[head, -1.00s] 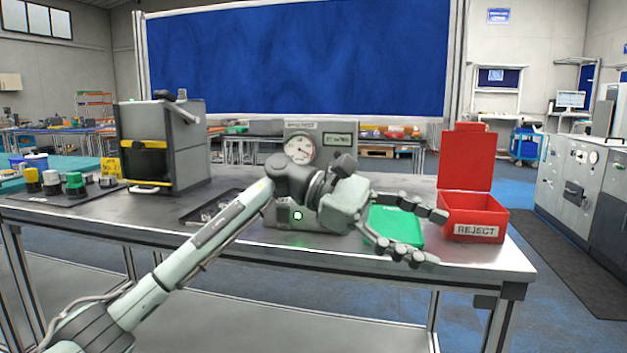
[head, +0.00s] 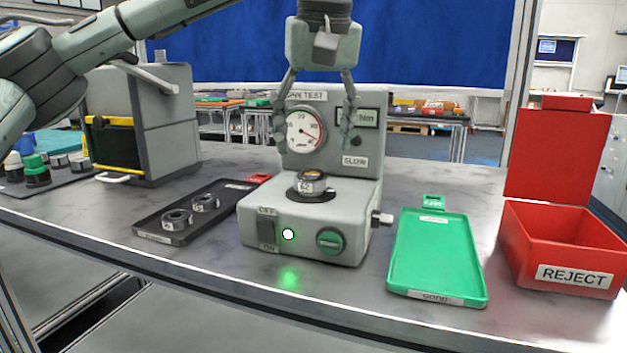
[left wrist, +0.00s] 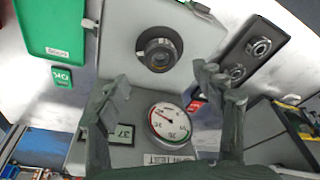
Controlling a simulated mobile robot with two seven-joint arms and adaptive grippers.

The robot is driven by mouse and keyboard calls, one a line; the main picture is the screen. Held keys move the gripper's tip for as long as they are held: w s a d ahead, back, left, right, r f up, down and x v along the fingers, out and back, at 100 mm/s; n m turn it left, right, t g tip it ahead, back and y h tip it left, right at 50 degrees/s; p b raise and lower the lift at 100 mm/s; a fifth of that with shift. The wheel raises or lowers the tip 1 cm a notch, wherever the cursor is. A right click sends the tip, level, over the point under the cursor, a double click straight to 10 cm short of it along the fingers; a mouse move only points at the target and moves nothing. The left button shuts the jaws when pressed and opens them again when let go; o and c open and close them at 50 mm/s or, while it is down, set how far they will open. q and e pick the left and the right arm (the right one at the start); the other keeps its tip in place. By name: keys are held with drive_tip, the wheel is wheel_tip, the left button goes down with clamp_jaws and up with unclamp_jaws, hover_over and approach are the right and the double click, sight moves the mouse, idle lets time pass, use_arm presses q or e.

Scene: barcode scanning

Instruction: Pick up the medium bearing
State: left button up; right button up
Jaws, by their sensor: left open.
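A bearing (head: 311,183) with a light band and dark centre sits on the round dark seat on top of the grey test machine (head: 350,220). It also shows in the left wrist view (left wrist: 160,52). Two more bearings, a nearer one (head: 177,220) and a farther one (head: 205,203), lie in the black tray (head: 150,227). I cannot tell by size which is the medium one. My left gripper (head: 313,138) points down above the bearing on the machine, in front of the gauge, with its fingers spread and empty. My right gripper is not in view.
A green tray (head: 435,262) lies right of the machine, and a red REJECT box (head: 560,245) with a raised lid stands farther right. A grey cabinet (head: 165,125) stands at the back left. The machine's gauge panel rises behind the seat.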

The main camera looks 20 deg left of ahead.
sight(309, 180)
use_arm(q)
drive_tip(key=x, duration=0.5)
drive_tip(key=shift+s+f, duration=0.15)
drive_tip(key=shift+f, duration=0.1)
drive_tip(key=shift+c, duration=0.2)
drive_tip(key=shift+r, duration=0.1)
drive_tip(key=c, duration=1.4)
